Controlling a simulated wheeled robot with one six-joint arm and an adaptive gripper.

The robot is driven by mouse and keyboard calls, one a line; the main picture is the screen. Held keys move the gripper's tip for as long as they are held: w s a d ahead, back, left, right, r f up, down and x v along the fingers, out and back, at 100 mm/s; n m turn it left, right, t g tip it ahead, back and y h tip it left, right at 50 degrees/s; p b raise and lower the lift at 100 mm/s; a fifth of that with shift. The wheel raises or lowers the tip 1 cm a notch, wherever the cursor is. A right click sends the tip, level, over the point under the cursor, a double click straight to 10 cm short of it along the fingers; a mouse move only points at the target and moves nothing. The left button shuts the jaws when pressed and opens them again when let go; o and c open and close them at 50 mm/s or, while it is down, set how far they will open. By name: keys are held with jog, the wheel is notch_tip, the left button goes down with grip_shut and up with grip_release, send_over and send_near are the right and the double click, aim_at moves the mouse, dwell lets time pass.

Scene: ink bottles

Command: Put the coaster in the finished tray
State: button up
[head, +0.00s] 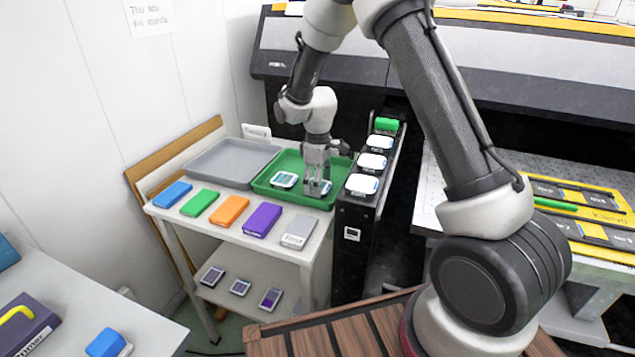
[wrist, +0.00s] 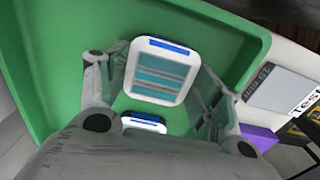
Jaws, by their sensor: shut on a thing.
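My gripper (head: 318,181) points down over the green tray (head: 262,187) and is shut on a white-rimmed coaster (head: 320,189). In the wrist view this coaster (wrist: 160,72) shows a teal striped face and a blue strip, between the two fingers of my gripper (wrist: 160,78). The green tray (wrist: 45,100) lies beneath it; whether the coaster touches the tray floor I cannot tell. A second similar coaster (head: 284,179) lies in the tray to the left. It is partly hidden by my gripper's body in the wrist view (wrist: 143,123).
An empty grey tray (head: 232,161) sits left of the green one. Blue, green, orange (head: 229,210), purple (head: 262,220) and grey blocks line the cart's front. White pieces (head: 362,184) sit on the black rack at right. Dark-faced pieces (head: 240,287) lie on the lower shelf.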

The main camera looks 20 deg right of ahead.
jog(key=shift+f, duration=0.1)
jog(key=o, duration=1.1)
jog(key=s+d+r+m+t, duration=0.1)
jog(key=s+d+r, duration=0.1)
jog(key=r, duration=0.8)
jog(key=s+d+r+m, duration=0.1)
jog(key=s+d+r, duration=0.15)
jog(key=r, duration=0.75)
jog(key=s+d+r+m+t, duration=0.1)
jog(key=s+d+r+m, duration=0.3)
jog(key=s, duration=0.4)
jog(key=s+d+r+m+t, duration=0.1)
jog(key=s+d+r, duration=0.35)
jog(key=s, duration=0.45)
jog(key=s+d+m, duration=0.1)
jog(key=s, duration=0.2)
jog(key=s+m, duration=0.1)
jog(key=s, duration=0.3)
jog(key=s+d+m+t, duration=0.1)
jog(key=s, duration=0.3)
jog(key=shift+s+d+m, duration=0.2)
jog(key=shift+d+m, duration=0.1)
jog(key=shift+m, duration=0.1)
